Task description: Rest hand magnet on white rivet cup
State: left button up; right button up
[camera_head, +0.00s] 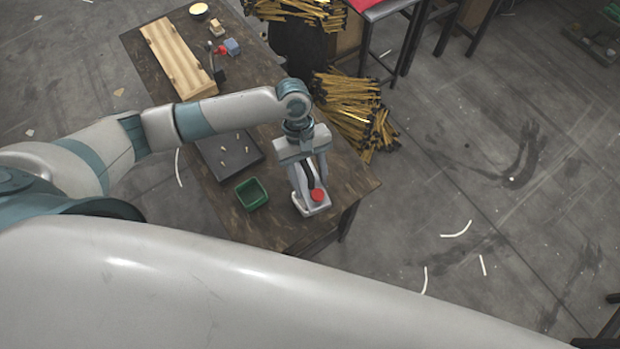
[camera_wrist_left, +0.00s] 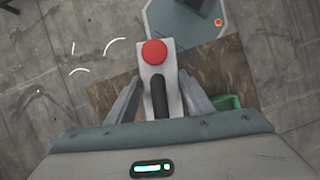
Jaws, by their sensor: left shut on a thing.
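My left gripper (camera_head: 308,186) points down over the near right end of the wooden table. It is shut on the black handle of a light grey tool with a red round knob (camera_head: 318,194), which looks like the hand magnet. In the left wrist view the tool (camera_wrist_left: 170,82) lies between the fingers, its red knob away from the wrist. Whether its underside touches the table is hard to tell. A small round pale dish (camera_head: 199,9), the only white cup-like thing I can make out, stands at the table's far end, well away from the gripper. My right gripper is not visible.
A green open bin (camera_head: 252,194) stands just left of the gripper. A dark flat tray (camera_head: 229,158) with several small pale pieces lies beyond it. A wooden block (camera_head: 178,59), a blue block (camera_head: 231,47) and a red-and-black item (camera_head: 215,58) are farther along the table (camera_head: 262,82).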

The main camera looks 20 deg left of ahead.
pick_arm(q)
jog(key=shift+f+b, duration=0.65)
jog(key=shift+f, duration=1.45)
jog(key=shift+f+b, duration=0.55)
jog(key=shift+f, duration=1.55)
jog(key=o, duration=2.4)
